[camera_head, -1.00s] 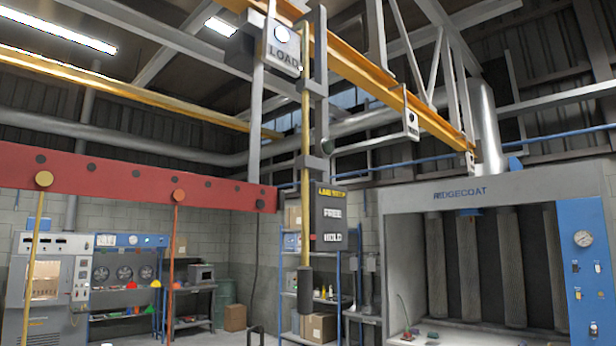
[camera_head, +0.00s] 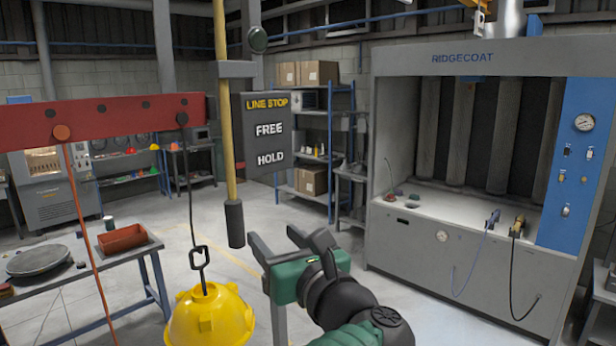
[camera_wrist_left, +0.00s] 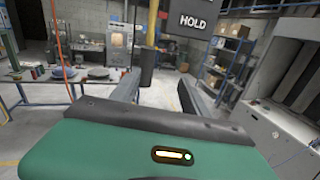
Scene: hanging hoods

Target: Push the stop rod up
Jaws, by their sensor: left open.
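The stop rod (camera_head: 221,100) is a yellow upright rod with a dark grip (camera_head: 235,223) at its lower end. It hangs through a grey bracket beside the line stop sign (camera_head: 267,135), which reads FREE above HOLD. My left gripper (camera_head: 270,234), with a green body, is open and empty, just right of the dark grip in the head view. In the left wrist view the dark grip (camera_wrist_left: 148,67) shows between the two fingers (camera_wrist_left: 160,86), seemingly beyond their tips. The rod's upper end is out of view. My right gripper is not in view.
A yellow hood (camera_head: 210,318) hangs on a hook from the red beam (camera_head: 100,117) at left. A table (camera_head: 80,270) with a red tray stands behind it. A grey spray booth (camera_head: 465,170) fills the right. Shelves stand at the back. The floor between is open.

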